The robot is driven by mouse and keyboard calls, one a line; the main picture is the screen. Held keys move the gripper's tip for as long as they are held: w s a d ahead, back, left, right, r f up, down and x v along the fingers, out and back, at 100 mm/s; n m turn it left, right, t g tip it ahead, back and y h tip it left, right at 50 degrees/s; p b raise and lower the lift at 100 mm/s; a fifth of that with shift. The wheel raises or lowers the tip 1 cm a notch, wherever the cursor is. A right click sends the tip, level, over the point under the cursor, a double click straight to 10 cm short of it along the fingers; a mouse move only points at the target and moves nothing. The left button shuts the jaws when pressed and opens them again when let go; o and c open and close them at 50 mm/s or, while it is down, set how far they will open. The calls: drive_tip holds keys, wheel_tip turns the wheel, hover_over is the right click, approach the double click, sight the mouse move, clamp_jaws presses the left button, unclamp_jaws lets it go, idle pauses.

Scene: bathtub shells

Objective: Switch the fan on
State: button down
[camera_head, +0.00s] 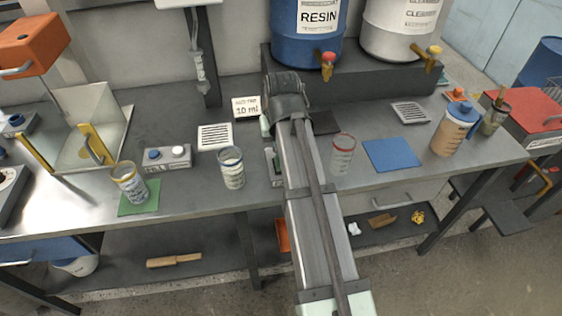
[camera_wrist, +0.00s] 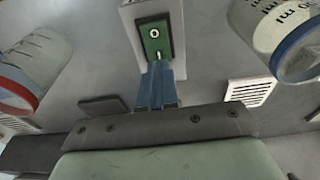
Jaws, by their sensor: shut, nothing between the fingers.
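A pale switch box with a green plate (camera_wrist: 151,40) is at the top middle of the wrist view. The plate has a round "0" mark near its far end and a short bar mark near its close end. In the head view the box (camera_head: 271,163) is mostly hidden behind my arm. My gripper (camera_wrist: 157,68) is shut and empty, its blue fingers together at the near end of the plate. I cannot tell whether the fingertips touch it. In the head view my arm hides the fingers. I cannot make out a fan for certain.
Graduated beakers stand left (camera_head: 231,168) and right (camera_head: 342,154) of my arm; both show close by in the wrist view. A two-button box (camera_head: 167,157) is further left. A blue mat (camera_head: 391,155) lies right. Resin (camera_head: 302,47) and cleaner drums stand at the back.

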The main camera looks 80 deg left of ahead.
drive_tip(key=shift+f, duration=0.95)
idle(0.9)
drive_tip(key=shift+r, duration=3.55)
drive_tip(key=shift+w, duration=0.15)
